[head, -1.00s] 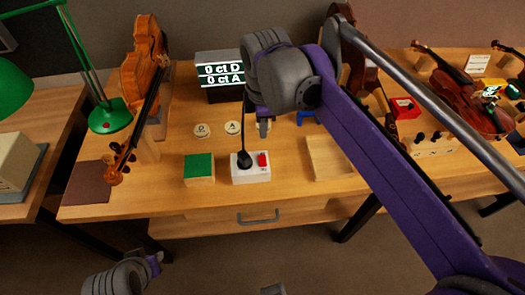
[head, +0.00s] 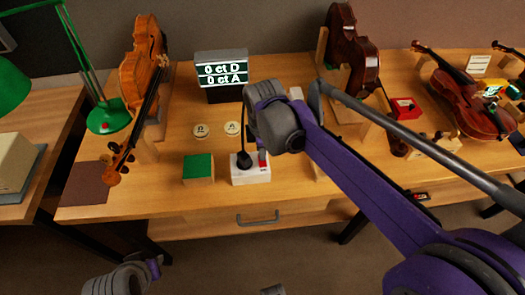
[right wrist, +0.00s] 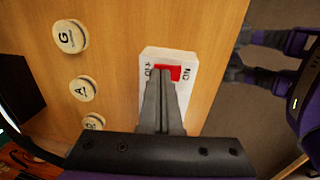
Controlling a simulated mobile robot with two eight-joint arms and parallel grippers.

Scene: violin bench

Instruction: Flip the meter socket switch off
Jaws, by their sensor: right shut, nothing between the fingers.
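In the right wrist view the socket (right wrist: 170,54) shows the red switch (right wrist: 170,72) between an ON mark at right and an OFF mark at left. My right gripper (right wrist: 161,82) is shut and empty, its tips over or against the switch; contact cannot be told. The wrist partly hides the socket's top in the head view. My left gripper (head: 154,264) is low at the left, off the bench, its jaws unclear.
A meter display (head: 222,73) stands behind, reading 0 ct D and 0 ct A. A green block (head: 198,169) is left of the socket, with round lettered discs (head: 201,130) behind. An orange violin (head: 145,65) stands left; other violins are right. A drawer handle (head: 258,218) is below.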

